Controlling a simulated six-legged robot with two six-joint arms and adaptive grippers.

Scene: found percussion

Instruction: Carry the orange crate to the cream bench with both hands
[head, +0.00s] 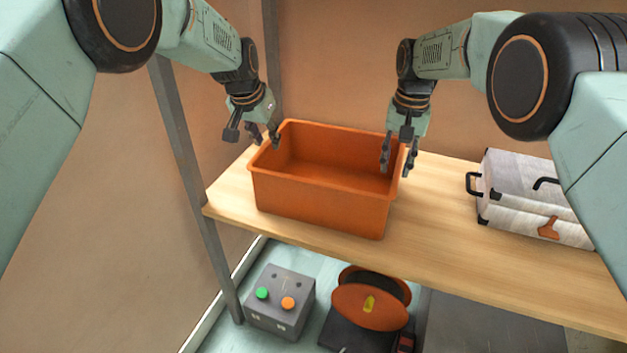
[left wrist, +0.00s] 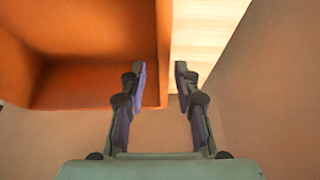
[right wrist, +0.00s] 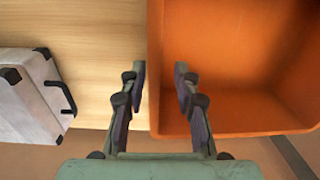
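The orange crate (head: 318,205) stands upright and empty on a light wood shelf (head: 440,225). My left gripper (head: 255,135) is open at the crate's left end, pointing down. In the left wrist view the crate's rim (left wrist: 163,55) lines up between its spread fingers. My right gripper (head: 398,160) is open at the right end, its fingers on either side of that wall. In the right wrist view the crate's wall (right wrist: 155,60) runs between the fingers. Neither gripper is closed on the crate. I see no bench that is clearly cream.
A silver case (head: 535,200) with black handles lies on the shelf to the right. Below are a grey box (head: 280,300) with green and orange buttons and a round orange-brown object (head: 370,305). A grey post (head: 190,180) stands left of the crate, with a wall behind.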

